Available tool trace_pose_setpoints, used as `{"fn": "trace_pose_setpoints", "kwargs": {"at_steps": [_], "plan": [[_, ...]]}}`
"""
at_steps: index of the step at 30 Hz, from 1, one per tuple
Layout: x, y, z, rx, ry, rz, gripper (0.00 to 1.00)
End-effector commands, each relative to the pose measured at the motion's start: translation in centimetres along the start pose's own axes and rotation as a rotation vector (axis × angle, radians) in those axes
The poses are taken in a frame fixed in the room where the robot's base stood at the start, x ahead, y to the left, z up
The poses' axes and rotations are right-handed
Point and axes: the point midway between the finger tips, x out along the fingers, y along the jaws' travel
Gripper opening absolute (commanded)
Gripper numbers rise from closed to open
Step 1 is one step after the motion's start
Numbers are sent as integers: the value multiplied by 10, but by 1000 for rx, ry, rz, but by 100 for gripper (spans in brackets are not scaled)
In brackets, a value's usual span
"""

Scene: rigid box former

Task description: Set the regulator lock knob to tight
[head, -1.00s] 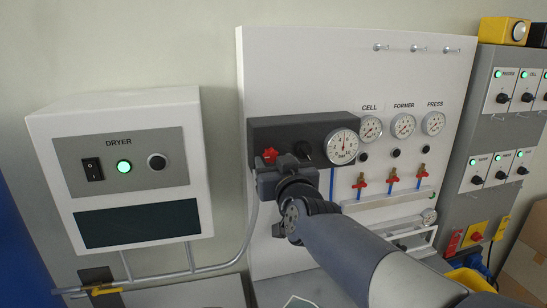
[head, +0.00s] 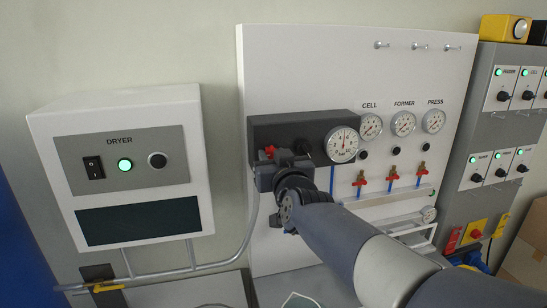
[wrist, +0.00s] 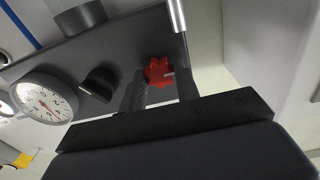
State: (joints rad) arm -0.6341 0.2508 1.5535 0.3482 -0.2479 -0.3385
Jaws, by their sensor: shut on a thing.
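The dark regulator block (head: 315,122) is mounted on the white panel, with a white gauge (head: 342,145) on its right part. A red star-shaped knob (wrist: 158,72), which looks like the lock knob, is on the block. In the head view only a bit of the red knob (head: 269,150) shows above my gripper (head: 275,162). In the wrist view the fingers of my gripper (wrist: 161,88) stand on either side of the red knob, shut on it. A black knob (wrist: 98,84) lies between it and the gauge (wrist: 44,98). I cannot read the knob's setting.
The dryer box (head: 123,170) is to the left. Three small gauges and red valves (head: 392,176) are to the right on the panel (head: 310,70). A grey switch cabinet (head: 495,140) stands further right. A grey pipe (head: 225,262) runs below the dryer.

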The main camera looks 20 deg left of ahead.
Motion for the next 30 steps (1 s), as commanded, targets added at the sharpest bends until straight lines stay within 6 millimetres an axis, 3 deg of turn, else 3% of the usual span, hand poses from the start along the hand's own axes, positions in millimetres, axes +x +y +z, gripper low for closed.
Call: {"fn": "trace_pose_setpoints", "kwargs": {"at_steps": [4,14,30], "plan": [[0,0,0,0,0,0,8],[0,0,1,55,0,0,8],[0,0,2,490,1,0,8]]}}
